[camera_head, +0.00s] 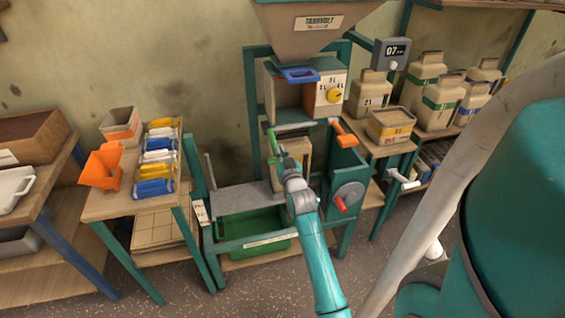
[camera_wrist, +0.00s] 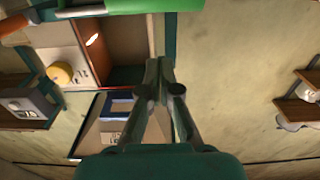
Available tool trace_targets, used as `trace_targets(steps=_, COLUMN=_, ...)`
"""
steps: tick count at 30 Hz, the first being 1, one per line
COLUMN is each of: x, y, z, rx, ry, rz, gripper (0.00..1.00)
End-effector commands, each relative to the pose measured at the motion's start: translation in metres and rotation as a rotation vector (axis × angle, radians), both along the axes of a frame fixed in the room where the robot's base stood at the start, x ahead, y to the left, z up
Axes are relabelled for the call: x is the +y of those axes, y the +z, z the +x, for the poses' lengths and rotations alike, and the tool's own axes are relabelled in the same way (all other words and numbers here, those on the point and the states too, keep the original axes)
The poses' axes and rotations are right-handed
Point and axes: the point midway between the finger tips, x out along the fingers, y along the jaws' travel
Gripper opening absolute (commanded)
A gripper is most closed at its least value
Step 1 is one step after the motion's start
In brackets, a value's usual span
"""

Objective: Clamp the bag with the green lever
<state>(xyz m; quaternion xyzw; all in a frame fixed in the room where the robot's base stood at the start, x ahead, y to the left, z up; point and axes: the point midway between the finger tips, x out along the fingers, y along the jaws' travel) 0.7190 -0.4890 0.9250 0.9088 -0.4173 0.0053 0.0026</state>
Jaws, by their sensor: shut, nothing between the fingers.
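The green lever (camera_head: 272,141) is a short bright green handle below the hopper's blue-rimmed opening. The tan bag (camera_head: 299,149) appears upright under the spout, partly hidden by my gripper and arm. My gripper (camera_head: 287,168) is in front of the bag, just below the lever. In the wrist view my gripper (camera_wrist: 160,75) is shut and empty. I cannot tell whether it touches the lever.
An orange-red handle (camera_head: 342,131) and a crank wheel (camera_head: 349,195) are on the frame's right side. The hopper (camera_head: 312,35) hangs above. A green bin (camera_head: 250,227) sits below the grey shelf (camera_head: 238,199). A side table at left holds several colored packets (camera_head: 157,157).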

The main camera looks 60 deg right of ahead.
Motion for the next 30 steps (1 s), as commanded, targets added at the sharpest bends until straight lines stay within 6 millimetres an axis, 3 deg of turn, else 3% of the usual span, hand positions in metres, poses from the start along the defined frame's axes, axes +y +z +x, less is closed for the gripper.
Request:
trace_targets(steps=1, x=0.007, y=-0.011, z=-0.006, rx=0.007, ry=0.0, rz=0.008, gripper=0.0)
trace_targets(steps=15, x=0.053, y=-0.044, z=-0.045, rx=0.003, ry=0.0, rz=0.005, gripper=0.0)
trace_targets(steps=30, x=0.065, y=-0.052, z=-0.055, rx=0.001, ry=0.001, rz=0.002, gripper=0.0)
